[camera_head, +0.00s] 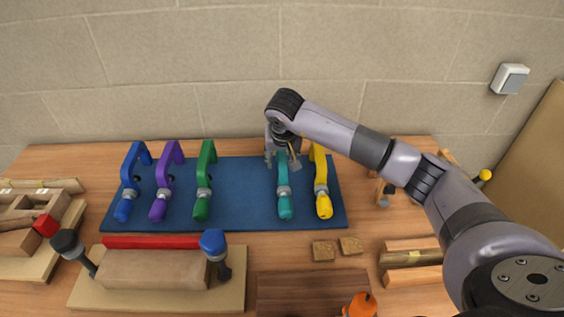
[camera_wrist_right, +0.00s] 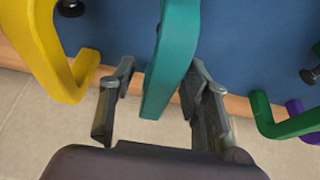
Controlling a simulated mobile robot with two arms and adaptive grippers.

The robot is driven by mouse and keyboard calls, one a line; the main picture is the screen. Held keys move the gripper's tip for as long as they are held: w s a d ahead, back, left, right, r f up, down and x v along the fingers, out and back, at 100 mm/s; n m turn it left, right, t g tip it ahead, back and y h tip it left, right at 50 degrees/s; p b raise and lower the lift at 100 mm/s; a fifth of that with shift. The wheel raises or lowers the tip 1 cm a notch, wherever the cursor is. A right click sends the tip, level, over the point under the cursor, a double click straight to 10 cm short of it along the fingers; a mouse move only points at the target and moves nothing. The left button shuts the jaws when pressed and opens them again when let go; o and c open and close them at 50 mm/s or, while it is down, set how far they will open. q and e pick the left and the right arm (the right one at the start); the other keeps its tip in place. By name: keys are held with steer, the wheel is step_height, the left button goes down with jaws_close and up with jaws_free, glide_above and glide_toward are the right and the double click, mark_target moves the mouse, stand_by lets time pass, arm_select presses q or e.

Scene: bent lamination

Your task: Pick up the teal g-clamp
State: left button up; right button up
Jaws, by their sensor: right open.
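The teal g-clamp (camera_head: 284,184) lies on the blue mat (camera_head: 243,190), between the green and yellow clamps. Its handle end points to the front. My right gripper (camera_head: 282,162) is over the back end of the teal clamp's frame. In the right wrist view, the teal frame (camera_wrist_right: 172,60) reaches down between the two open fingers of the right gripper (camera_wrist_right: 155,105). A gap shows on the left side; on the right the finger is very close, and I cannot tell whether it touches. My left gripper is not in view.
A yellow clamp (camera_head: 321,185) lies close on the right of the teal one. Green (camera_head: 204,182), purple (camera_head: 165,182) and blue (camera_head: 132,182) clamps lie to the left, with bare mat between. A wall (camera_head: 230,70) rises behind. Wooden blocks (camera_head: 324,250) lie in front.

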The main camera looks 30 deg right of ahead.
jaws_close()
steer(key=shift+r, duration=0.1)
stand_by(0.4)
steer(key=shift+w+r, duration=0.1)
steer(key=shift+r, duration=0.55)
step_height(320, 180, up, 25)
steer(key=p, duration=0.3)
steer(key=shift+f+p, duration=0.15)
steer(key=shift+p, duration=0.15)
